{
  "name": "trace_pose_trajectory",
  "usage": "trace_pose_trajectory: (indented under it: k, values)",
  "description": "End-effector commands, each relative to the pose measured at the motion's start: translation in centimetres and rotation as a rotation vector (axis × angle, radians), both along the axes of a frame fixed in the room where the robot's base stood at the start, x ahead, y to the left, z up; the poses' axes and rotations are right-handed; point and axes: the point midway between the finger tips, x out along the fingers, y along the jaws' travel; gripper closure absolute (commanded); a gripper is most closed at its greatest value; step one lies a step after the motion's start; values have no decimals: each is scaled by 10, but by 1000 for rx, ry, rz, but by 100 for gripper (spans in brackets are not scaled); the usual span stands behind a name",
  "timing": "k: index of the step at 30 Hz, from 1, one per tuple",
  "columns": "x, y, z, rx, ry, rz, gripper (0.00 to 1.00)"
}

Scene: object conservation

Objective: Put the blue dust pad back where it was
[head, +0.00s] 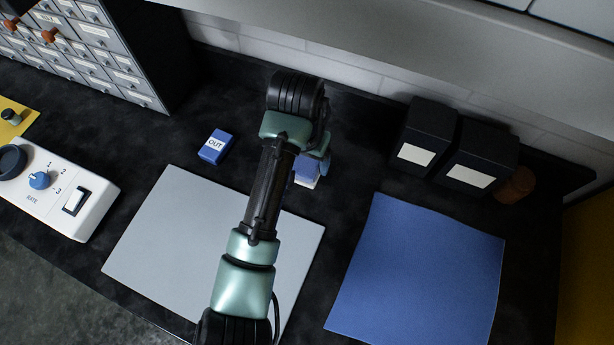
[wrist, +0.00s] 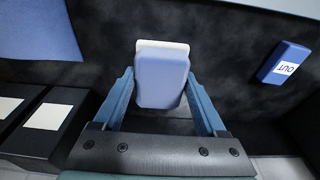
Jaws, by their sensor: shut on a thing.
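The blue dust pad (wrist: 160,82), a small rounded blue block with a white layer along its far edge, is between the two fingers of my gripper (wrist: 160,95) in the wrist view. My gripper is shut on its sides. In the head view my gripper (head: 314,160) is past the far edge of the grey mat, and the pad (head: 306,171) shows partly below it, with my arm hiding some of it. Dark counter lies around the pad; I cannot tell whether it touches the counter.
A blue block marked OUT (head: 215,146) lies left of my gripper. A grey mat (head: 165,230) lies under my arm, and a blue mat (head: 425,270) lies to the right. Two black boxes (head: 430,133) stand at the back right. A white control box (head: 55,190) is at left.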

Motion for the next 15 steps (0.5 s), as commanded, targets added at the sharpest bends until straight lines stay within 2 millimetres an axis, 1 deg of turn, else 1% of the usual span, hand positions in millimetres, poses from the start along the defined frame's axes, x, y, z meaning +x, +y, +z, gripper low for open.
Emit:
trace_pose_trajectory:
  k: [1,3,8,12,15]
  values:
    - [-1,1,-10,1,4,3,87]
    - [-1,1,-20,0,2,3,87]
    - [0,1,-35,1,1,3,87]
    - [0,0,-55,0,2,3,87]
    - [0,0,-66,1,0,1,87]
